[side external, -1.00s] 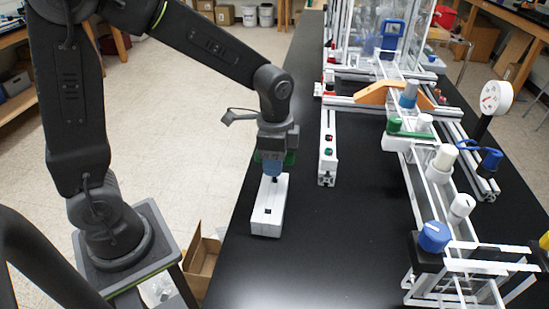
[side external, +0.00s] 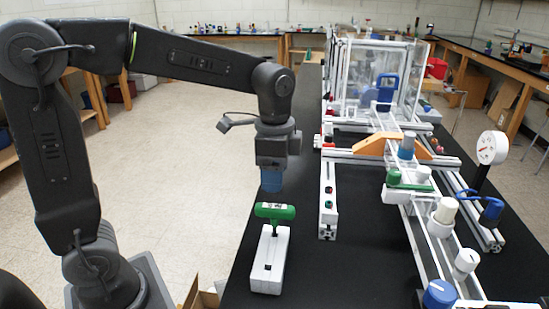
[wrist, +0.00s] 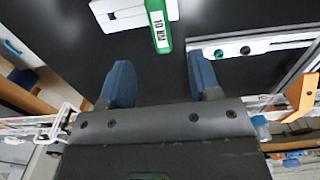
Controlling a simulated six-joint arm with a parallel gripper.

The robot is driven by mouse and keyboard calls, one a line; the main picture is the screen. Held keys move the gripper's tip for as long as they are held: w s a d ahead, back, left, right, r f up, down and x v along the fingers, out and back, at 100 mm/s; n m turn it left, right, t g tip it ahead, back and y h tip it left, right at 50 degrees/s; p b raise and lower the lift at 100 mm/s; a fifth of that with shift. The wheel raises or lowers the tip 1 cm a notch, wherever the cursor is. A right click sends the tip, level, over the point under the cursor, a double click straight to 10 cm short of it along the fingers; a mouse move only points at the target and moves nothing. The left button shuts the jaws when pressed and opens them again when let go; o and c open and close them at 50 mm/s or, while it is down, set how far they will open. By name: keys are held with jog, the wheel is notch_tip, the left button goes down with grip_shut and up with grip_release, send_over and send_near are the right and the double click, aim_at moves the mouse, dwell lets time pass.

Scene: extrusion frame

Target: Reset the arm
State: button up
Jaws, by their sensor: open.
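My gripper (side external: 271,181) is above the white block (side external: 268,262) on the black table, its blue fingers pointing down. In the wrist view the fingers of my gripper (wrist: 160,80) stand wide apart with nothing between them. A green T-shaped handle (side external: 275,211) stands upright in the white block, a little below the fingertips and apart from them. In the wrist view the green handle (wrist: 163,40) carries a white label reading "10 NM", and part of the white block (wrist: 130,12) shows beside it.
A white rail with buttons (side external: 328,200) stands right of the block. Further right is the aluminium extrusion frame (side external: 433,240) with coloured knobs, an orange bracket (side external: 375,147) and a round gauge (side external: 492,148). A clear-walled enclosure (side external: 375,80) stands behind. The air above my gripper is free.

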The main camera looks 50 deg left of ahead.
jog(key=s+a+n+t, duration=0.1)
jog(key=s+n+t, duration=0.4)
jog(key=s+n, duration=0.4)
jog(key=shift+s+a+r+t, duration=0.2)
jog(key=shift+s+r+t, duration=0.15)
jog(key=shift+s, duration=1.95)
dwell(1.2)
